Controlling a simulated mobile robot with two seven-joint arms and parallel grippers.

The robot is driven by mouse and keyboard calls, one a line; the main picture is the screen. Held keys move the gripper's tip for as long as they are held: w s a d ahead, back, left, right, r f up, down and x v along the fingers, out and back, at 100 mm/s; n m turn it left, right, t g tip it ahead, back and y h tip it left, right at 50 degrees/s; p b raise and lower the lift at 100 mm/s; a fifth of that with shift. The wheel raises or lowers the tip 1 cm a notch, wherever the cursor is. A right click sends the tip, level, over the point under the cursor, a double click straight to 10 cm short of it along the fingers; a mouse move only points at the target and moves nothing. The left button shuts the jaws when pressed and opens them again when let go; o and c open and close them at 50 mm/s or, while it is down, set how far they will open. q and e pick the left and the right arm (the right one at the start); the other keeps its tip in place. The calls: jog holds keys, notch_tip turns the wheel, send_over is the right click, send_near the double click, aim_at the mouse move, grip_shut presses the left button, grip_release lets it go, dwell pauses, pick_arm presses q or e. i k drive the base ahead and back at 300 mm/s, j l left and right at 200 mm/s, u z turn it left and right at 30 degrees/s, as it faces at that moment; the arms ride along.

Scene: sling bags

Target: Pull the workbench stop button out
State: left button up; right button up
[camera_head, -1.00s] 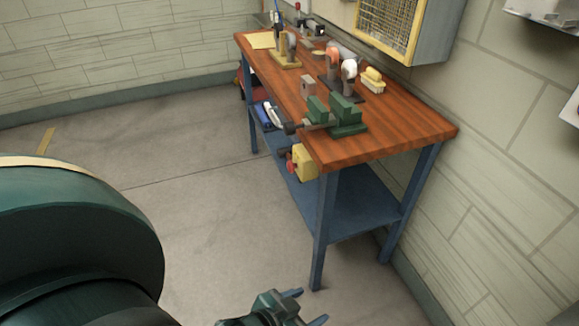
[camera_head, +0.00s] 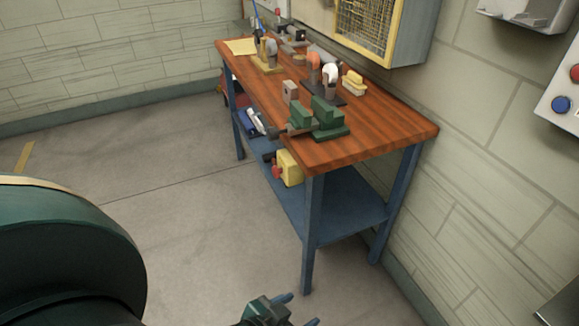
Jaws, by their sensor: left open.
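The workbench (camera_head: 375,140) has a wooden top and blue legs. A yellow box (camera_head: 291,168) is mounted under its front edge near the closest corner. The red stop button (camera_head: 278,172) sticks out from the left side of this box. My left gripper (camera_head: 298,308) shows at the bottom of the view, low over the floor, with its two blue-grey fingers apart and nothing between them. It is well apart from the button, in front of and below it. My right gripper is not in view.
A green vise (camera_head: 328,120) stands on the bench top near the front edge, its dark end by the yellow box. The blue lower shelf (camera_head: 345,205) holds items farther back. A panel with red and blue buttons (camera_head: 566,95) hangs at right. The floor (camera_head: 190,210) left of the bench is clear.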

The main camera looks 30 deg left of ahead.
aim_at(276, 171)
jog(key=i+j, duration=0.15)
jog(key=j, duration=0.2)
jog(key=i+j, duration=0.15)
jog(key=j, duration=0.15)
jog(key=i+j, duration=0.1)
jog(key=j, duration=0.25)
jog(key=i+j, duration=0.15)
jog(key=j, duration=0.15)
jog(key=u, duration=0.05)
